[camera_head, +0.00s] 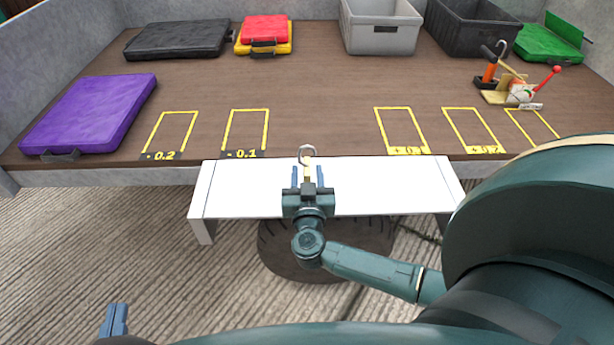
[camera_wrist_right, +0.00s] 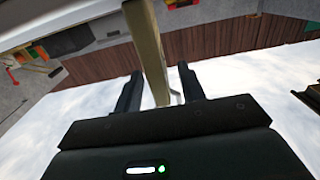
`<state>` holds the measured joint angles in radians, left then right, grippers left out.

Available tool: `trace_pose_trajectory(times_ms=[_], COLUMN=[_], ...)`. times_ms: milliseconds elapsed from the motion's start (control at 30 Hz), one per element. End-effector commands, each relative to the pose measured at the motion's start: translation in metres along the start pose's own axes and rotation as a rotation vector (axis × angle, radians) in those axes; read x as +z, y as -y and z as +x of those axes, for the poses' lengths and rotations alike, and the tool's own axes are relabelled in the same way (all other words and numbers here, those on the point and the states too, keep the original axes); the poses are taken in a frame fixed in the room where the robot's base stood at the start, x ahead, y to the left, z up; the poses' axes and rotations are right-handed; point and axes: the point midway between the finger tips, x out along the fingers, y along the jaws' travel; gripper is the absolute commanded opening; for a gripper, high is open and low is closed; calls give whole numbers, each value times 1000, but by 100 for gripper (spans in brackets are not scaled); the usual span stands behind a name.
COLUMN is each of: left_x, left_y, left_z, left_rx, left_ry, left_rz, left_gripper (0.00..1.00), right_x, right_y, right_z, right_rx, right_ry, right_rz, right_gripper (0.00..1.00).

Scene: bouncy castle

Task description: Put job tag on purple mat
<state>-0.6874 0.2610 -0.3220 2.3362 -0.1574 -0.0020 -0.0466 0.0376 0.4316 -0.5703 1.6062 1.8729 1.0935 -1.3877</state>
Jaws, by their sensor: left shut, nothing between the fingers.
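The purple mat (camera_head: 90,112) lies at the left of the brown table, with a dark handle at its front edge. What looks like the job tag (camera_head: 308,164) is a small yellowish piece with a metal ring, at the far edge of the white bench. My right gripper (camera_head: 308,178) is over the bench, its fingers apart on either side of the tag. In the right wrist view the yellowish tag (camera_wrist_right: 150,50) passes between the fingers (camera_wrist_right: 160,90), with gaps visible. I cannot tell whether it touches the bench. My left gripper (camera_head: 115,318) is shut and empty at the lower left.
The white bench (camera_head: 250,190) stands before the table (camera_head: 300,90). Yellow outlined, numbered spaces line the table's front. A grey bin (camera_head: 381,38), black bin (camera_head: 465,40), black case (camera_head: 178,40), red case (camera_head: 264,28) and tools (camera_head: 510,85) stand farther back. A tyre (camera_head: 330,255) lies under the bench.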

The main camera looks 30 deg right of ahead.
Motion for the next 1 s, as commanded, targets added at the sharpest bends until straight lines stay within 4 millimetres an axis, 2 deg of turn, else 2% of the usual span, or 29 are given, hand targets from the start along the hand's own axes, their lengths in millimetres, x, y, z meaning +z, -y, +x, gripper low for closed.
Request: trace_pose_trajectory(times_ms=[400,867,1000], left_x=[-2,-2,-2], left_y=[-3,-3,-3], left_z=[0,0,0], left_rx=[7,7,7], left_ry=[-49,-48,-48], left_rz=[15,14,14], left_gripper=[0,0,0], right_x=[-1,0,0], right_y=[1,1,1], right_z=[2,2,2], right_rx=[1,1,1], right_ry=[1,1,0], right_rz=[-1,-1,-1], right_gripper=[39,2,0])
